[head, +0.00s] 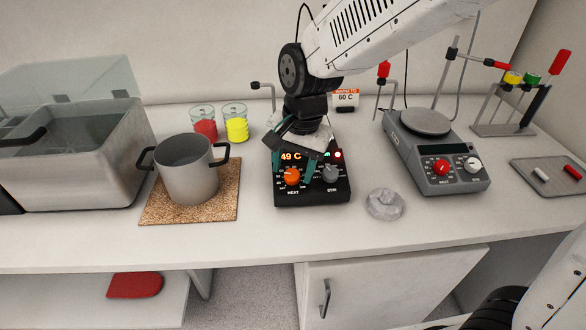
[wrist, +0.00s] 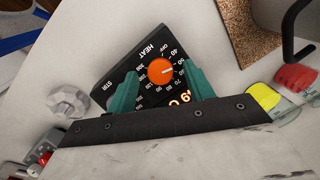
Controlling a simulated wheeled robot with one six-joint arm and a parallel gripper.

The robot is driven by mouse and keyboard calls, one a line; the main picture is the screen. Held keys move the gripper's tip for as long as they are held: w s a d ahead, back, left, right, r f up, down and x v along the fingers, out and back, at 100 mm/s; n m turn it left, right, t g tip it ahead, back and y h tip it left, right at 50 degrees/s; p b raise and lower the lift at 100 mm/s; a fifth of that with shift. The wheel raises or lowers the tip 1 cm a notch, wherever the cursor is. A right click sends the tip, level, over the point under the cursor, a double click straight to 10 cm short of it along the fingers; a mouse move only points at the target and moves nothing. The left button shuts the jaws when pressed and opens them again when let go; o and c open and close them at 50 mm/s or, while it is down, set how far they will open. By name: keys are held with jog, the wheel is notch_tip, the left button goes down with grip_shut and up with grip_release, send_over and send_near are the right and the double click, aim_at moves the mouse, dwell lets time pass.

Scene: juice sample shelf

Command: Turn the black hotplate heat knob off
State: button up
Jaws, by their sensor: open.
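The black hotplate (head: 318,192) stands on the bench with its front panel facing out. Its orange heat knob (head: 292,177) is at the left of the panel, below a display reading 49 C. A grey stir knob (head: 330,174) is at the right. My gripper (head: 293,170) is open over the panel. In the wrist view its teal fingers (wrist: 162,90) stand on either side of the orange heat knob (wrist: 160,70), with a visible gap. The knob's white mark points toward the numbers, away from OFF. The arm hides the hotplate's top.
A grey pot (head: 190,178) sits on a cork mat (head: 225,208) to the left, with red and yellow beakers (head: 236,128) behind. A grey hotplate (head: 435,165) with a red knob stands to the right. A pale faceted lump (head: 385,204) lies close to the black hotplate's right.

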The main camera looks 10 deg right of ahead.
jog(key=shift+f, duration=0.6)
jog(key=shift+c, duration=0.3)
jog(key=c, duration=0.9)
jog(key=n, duration=0.3)
jog(key=n+h, duration=0.1)
jog(key=n, duration=0.2)
jog(key=shift+a+g+h, duration=0.15)
jog(key=shift+g+h, duration=0.15)
jog(key=n, duration=0.2)
jog(key=n+h, duration=0.1)
jog(key=n, duration=0.2)
jog(key=shift+h, duration=0.3)
jog(key=shift+n, duration=0.3)
